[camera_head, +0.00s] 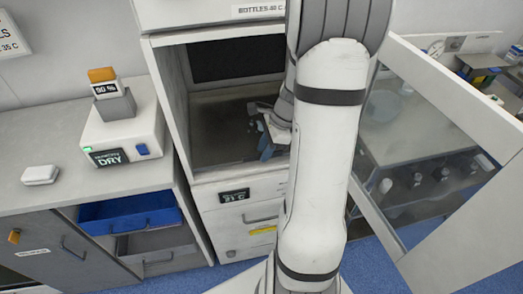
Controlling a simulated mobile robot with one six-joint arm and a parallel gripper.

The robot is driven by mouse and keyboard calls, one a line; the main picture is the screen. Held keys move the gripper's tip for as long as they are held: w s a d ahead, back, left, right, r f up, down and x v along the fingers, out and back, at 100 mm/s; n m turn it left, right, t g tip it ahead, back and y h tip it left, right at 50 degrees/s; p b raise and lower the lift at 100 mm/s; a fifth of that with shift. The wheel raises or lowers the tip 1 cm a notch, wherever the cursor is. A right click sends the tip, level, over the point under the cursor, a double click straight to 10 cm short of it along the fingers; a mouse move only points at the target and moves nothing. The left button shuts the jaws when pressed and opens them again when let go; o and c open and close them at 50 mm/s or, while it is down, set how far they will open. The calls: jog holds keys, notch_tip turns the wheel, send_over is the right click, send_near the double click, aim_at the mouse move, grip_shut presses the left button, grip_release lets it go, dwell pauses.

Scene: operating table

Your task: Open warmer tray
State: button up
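The warmer cabinet (167,100) stands in the middle, under a section labelled "BOTTLES 40 C". Its glass door (440,85) stands swung open to the right. The compartment inside is dark, with a grey floor (215,130) and a dark panel at the back. I cannot make out a separate tray in it. Below is a drawer front (230,225) with a small display, a handle and a yellow label; it looks shut. My gripper (264,147) is at the compartment's right side, low near its front. My arm hides much of it, and its finger opening is unclear.
On the left counter (60,150) stand a white device (122,140) reading "DRY" and a small white box (40,175). Below are a blue bin (130,213) and a grey bin. The open door takes up room at right, before a bench with bottles.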

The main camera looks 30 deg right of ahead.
jog(key=shift+f, duration=0.15)
jog(key=shift+c, duration=0.2)
grip_shut()
dwell(0.3)
